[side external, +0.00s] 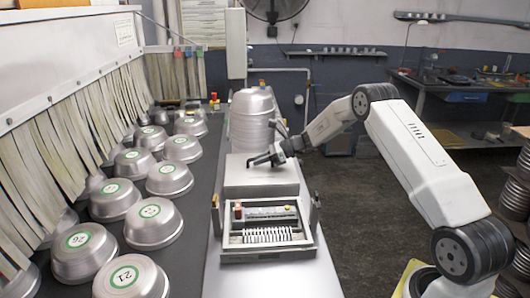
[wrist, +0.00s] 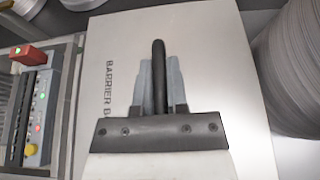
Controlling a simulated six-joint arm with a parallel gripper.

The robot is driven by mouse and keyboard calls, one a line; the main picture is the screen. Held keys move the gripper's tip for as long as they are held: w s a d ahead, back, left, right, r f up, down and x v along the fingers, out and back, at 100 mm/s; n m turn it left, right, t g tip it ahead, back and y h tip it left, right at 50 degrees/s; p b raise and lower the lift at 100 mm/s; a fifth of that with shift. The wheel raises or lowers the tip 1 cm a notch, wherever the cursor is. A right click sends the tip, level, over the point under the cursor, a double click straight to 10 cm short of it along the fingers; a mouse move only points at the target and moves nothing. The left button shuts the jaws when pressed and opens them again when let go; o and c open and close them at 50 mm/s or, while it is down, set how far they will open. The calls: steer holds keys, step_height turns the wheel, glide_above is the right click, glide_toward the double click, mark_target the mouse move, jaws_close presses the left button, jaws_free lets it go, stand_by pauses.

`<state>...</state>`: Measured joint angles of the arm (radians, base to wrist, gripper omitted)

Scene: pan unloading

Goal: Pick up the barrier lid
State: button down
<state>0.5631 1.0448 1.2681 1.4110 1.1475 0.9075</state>
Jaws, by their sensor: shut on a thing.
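The barrier lid (side external: 240,176) is a flat light-grey metal plate on the box in the middle of the bench. A black bar handle (wrist: 158,48) stands on the lid. My gripper (side external: 274,157) is over the lid, with its grey fingers (wrist: 159,85) shut on the handle, one on each side. I cannot tell whether the lid is raised off the box. My gripper hides part of the lid and lettering.
A control box (side external: 260,240) with lights and buttons is in front of the lid. A tall stack of metal pans (side external: 251,118) stands close behind it. Several numbered upturned pans (side external: 131,278) lie on the dark conveyor (side external: 190,220) at left, beside hanging strips (side external: 90,120).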

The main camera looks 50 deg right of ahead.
steer(key=shift+r, duration=0.25)
step_height(320, 180, up, 28)
stand_by(0.8)
